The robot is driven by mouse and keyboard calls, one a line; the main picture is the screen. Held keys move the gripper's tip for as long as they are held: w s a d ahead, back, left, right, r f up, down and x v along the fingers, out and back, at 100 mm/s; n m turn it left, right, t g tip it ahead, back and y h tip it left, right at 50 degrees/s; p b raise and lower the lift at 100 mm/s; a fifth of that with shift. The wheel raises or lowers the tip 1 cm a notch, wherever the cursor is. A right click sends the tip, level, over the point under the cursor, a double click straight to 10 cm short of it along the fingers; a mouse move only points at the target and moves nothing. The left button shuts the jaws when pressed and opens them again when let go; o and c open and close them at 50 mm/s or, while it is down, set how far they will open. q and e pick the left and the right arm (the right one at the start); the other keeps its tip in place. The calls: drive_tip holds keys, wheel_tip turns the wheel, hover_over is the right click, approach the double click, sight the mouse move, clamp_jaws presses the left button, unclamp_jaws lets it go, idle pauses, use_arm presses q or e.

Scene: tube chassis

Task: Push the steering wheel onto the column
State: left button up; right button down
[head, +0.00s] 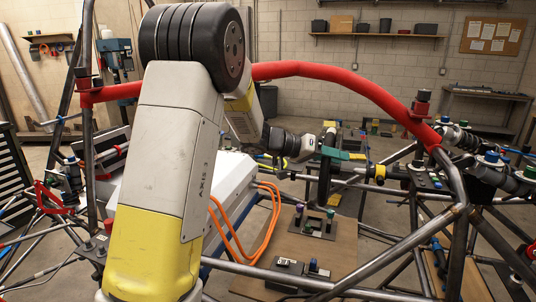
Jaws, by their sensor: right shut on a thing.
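The steering wheel (324,182) is dark and seen almost edge-on, right of the middle of the head view. My right gripper (313,148), on the large grey and yellow arm, is shut on the wheel at its upper left part; the fingertips are small and partly hidden. A green piece (340,155) lies across the wheel's right side. The steering column (385,172), dark with yellow parts, points at the wheel from the right. I cannot tell whether wheel and column touch. My left gripper is not in view.
A red padded tube (345,80) arches over the work area. Bare metal chassis tubes (400,245) cross the right and front. A brown board (340,250) with small fixtures lies below the wheel. Orange cables (268,225) loop beside a white box (235,175).

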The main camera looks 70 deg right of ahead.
drive_tip(key=shift+s+d+r, duration=0.1)
drive_tip(key=shift+s, duration=1.4)
drive_tip(key=shift+s+d, duration=0.2)
drive_tip(key=shift+s, duration=2.15)
idle(2.8)
drive_tip(key=c, duration=1.1)
unclamp_jaws()
drive_tip(key=shift+o, duration=0.2)
drive_tip(key=o, duration=0.6)
